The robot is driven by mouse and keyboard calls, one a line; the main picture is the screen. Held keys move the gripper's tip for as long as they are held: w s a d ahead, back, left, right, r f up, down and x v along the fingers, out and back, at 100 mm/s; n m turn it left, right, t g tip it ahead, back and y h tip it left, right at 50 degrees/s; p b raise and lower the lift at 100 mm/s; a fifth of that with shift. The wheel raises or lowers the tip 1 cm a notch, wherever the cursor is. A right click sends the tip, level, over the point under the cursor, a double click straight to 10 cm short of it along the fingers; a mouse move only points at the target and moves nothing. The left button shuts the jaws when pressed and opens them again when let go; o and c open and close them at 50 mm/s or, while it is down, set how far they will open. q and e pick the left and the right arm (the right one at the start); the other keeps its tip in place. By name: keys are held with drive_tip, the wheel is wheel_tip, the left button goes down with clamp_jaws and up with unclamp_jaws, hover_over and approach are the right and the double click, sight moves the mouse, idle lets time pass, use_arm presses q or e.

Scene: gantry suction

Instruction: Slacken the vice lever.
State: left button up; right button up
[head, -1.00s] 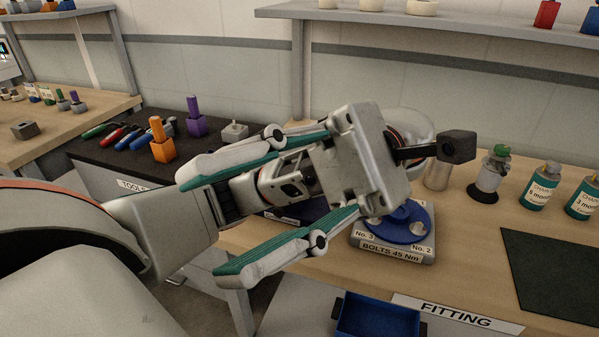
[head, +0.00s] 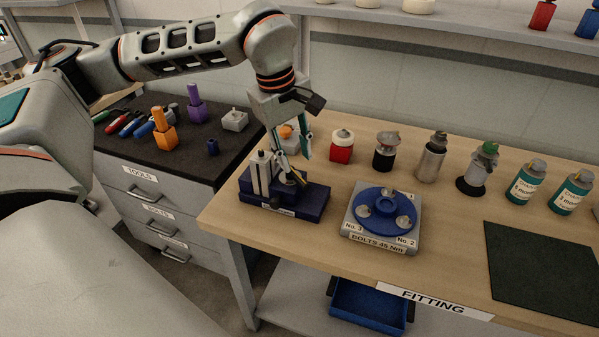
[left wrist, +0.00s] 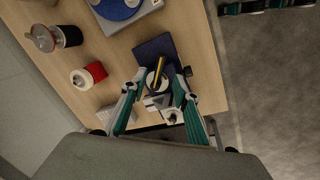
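The vice (head: 310,205) has a dark blue base and stands at the left end of the wooden bench; grey upright parts rise at its left. In the left wrist view the vice (left wrist: 150,47) lies just beyond the fingertips, with a yellow rod (left wrist: 160,68), possibly the lever, and grey parts between the fingers. My left gripper (head: 288,158) points down over the vice. In the wrist view its fingers (left wrist: 154,90) are spread apart, with nothing visibly clamped. I cannot tell whether a finger touches the vice.
A blue round bolt fixture (head: 382,208) stands right of the vice. A red-and-white jar (head: 342,148) and several other containers line the bench behind. A dark green mat (head: 545,265) is bare.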

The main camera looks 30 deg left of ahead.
sight(302, 180)
use_arm(q)
drive_tip(key=f, duration=0.2)
drive_tip(key=w+f, duration=0.1)
drive_tip(key=f, duration=0.4)
drive_tip(key=shift+w+d+f, duration=0.15)
drive_tip(key=shift+d+f, duration=0.15)
clamp_jaws()
